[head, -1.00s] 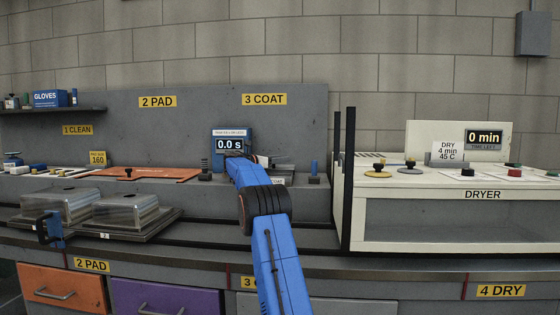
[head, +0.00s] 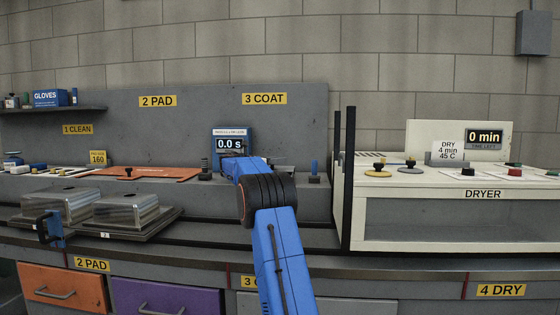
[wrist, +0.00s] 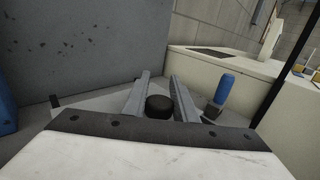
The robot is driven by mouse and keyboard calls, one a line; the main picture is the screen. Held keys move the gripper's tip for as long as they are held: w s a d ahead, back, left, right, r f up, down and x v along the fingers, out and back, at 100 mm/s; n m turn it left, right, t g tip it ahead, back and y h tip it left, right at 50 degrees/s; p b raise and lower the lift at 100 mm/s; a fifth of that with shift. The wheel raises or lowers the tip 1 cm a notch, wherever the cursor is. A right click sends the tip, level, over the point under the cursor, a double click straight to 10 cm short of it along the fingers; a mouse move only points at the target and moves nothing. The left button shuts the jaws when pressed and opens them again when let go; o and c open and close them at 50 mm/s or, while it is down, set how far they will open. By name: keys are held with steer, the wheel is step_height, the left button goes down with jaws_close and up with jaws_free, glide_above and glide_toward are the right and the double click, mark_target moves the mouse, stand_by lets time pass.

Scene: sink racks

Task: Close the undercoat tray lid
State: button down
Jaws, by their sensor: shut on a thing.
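In the wrist view the two grey fingers of my gripper (wrist: 159,80) stand on either side of a round black knob (wrist: 158,107) and are shut on it. A light grey flat surface, apparently the undercoat tray lid (wrist: 97,101), lies around the knob. My gripper's body hides its near part, so I cannot tell whether the lid sits fully down. In the head view my blue arm reaches to the 3 COAT station and covers my gripper and most of the tray.
A blue-handled post (wrist: 220,90) stands right of the fingers. A timer display (head: 231,143) reading 0.0 s stands behind the station. A black upright post (head: 349,180) and the dryer (head: 460,222) are to the right.

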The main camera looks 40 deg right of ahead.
steer(key=s+a, duration=0.4)
steer(key=a, duration=0.1)
steer(key=shift+s+a, duration=0.3)
steer(key=shift+s, duration=0.05)
steer(key=shift+s+f, duration=0.1)
steer(key=c, duration=1.4)
jaws_free()
steer(key=shift+a, duration=0.2)
steer(key=shift+c, duration=0.2)
steer(key=w+a, duration=0.1)
steer(key=a, duration=1.6)
steer(key=shift+w+a, duration=0.15)
steer(key=shift+a, duration=0.05)
